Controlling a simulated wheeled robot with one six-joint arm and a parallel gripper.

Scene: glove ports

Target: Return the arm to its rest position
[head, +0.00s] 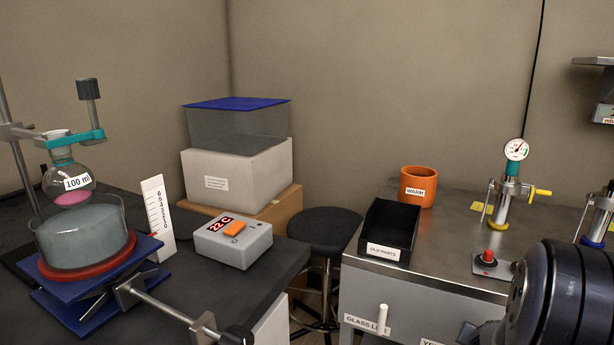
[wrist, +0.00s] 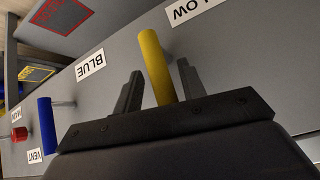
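My gripper (wrist: 158,95) shows in the wrist view with its two dark fingers apart. A yellow handle (wrist: 155,62) on a grey front stands between the fingers, with visible gaps on both sides. The fingers are open and do not appear to press on it. In the head view my dark arm (head: 565,295) fills the lower right corner, in front of the grey bench; I cannot make out the fingertips there.
The wrist view shows a blue handle (wrist: 47,125) and a red knob (wrist: 19,133) to the left. In the head view the grey bench (head: 440,240) carries a black bin (head: 388,228), an orange pot (head: 418,187) and a red button box (head: 488,263). A stool (head: 325,228) stands left of it.

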